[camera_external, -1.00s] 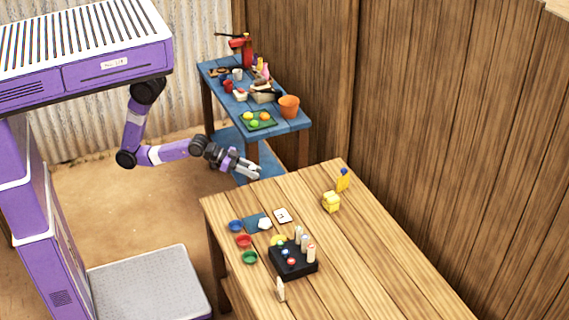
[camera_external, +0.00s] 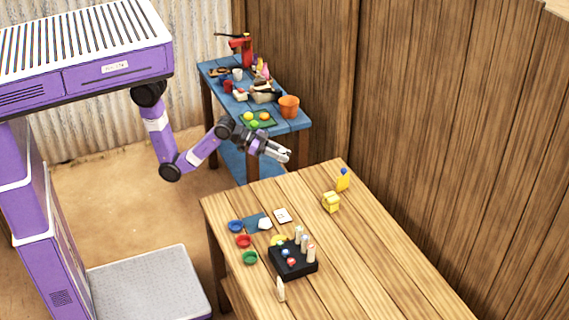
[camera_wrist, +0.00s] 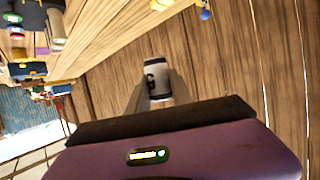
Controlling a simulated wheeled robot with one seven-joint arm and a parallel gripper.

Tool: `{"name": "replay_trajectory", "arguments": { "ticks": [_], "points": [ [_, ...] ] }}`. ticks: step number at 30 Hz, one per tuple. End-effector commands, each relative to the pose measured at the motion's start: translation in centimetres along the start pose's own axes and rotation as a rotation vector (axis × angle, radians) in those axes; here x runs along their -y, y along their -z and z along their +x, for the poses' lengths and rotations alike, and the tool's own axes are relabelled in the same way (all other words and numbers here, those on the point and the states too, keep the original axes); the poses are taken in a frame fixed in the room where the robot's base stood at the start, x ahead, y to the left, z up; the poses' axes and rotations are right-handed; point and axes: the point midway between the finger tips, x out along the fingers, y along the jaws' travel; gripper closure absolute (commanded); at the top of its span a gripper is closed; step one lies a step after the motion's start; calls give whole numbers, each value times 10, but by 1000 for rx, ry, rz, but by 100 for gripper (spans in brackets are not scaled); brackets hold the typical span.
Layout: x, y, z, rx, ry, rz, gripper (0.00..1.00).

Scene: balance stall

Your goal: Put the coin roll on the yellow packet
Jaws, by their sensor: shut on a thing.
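The yellow packet (camera_external: 331,203) sits on the wooden table near its far right edge. Part of it shows at the top of the wrist view (camera_wrist: 161,4). My gripper (camera_external: 287,157) is raised beyond the table's far left edge, left of the packet and apart from it. In the wrist view my gripper (camera_wrist: 156,100) is shut on a pale cylinder with dark ends and a dark letter, the coin roll (camera_wrist: 154,76). The roll is too small to make out in the external view.
A yellow bottle with a blue cap (camera_external: 343,181) stands just behind the packet. The table's right part is clear. A blue side table (camera_external: 290,124) holds clutter.

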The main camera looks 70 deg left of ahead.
Motion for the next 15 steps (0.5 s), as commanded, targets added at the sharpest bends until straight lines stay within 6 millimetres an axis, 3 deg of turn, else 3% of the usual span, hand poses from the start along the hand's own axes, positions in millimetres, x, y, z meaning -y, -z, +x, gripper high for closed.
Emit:
{"name": "replay_trajectory", "arguments": {
  "ticks": [3,15],
  "points": [
    [1,23,32,-7,18,-7,100],
    [12,105,128,-4,141,-58,100]
  ]
}}
